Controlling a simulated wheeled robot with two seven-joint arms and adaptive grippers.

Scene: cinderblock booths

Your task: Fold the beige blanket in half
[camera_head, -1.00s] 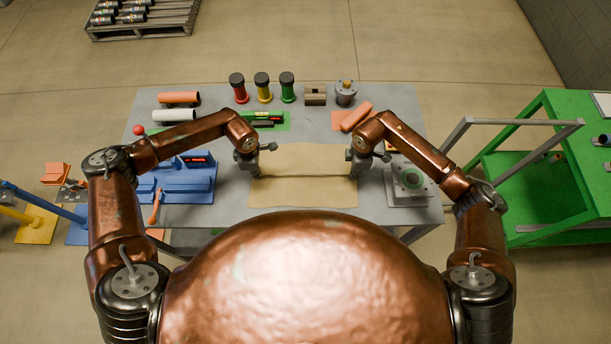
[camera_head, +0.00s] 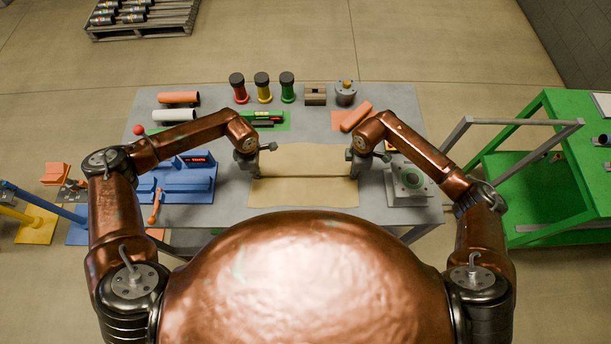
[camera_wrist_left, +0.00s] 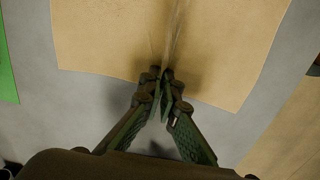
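The beige blanket (camera_head: 303,194) lies on the grey table in front of me, with a straight raised crease running across its middle between my two grippers. My left gripper (camera_head: 253,172) is at its left edge. In the left wrist view, the fingertips (camera_wrist_left: 165,74) are together on the edge of the blanket (camera_wrist_left: 110,38), and a pinched ridge runs away from them. My right gripper (camera_head: 355,170) is at the right edge, where the crease ends. Its fingertips are small and partly hidden, but the crease runs straight into them.
A green cart (camera_head: 545,180) stands at right.

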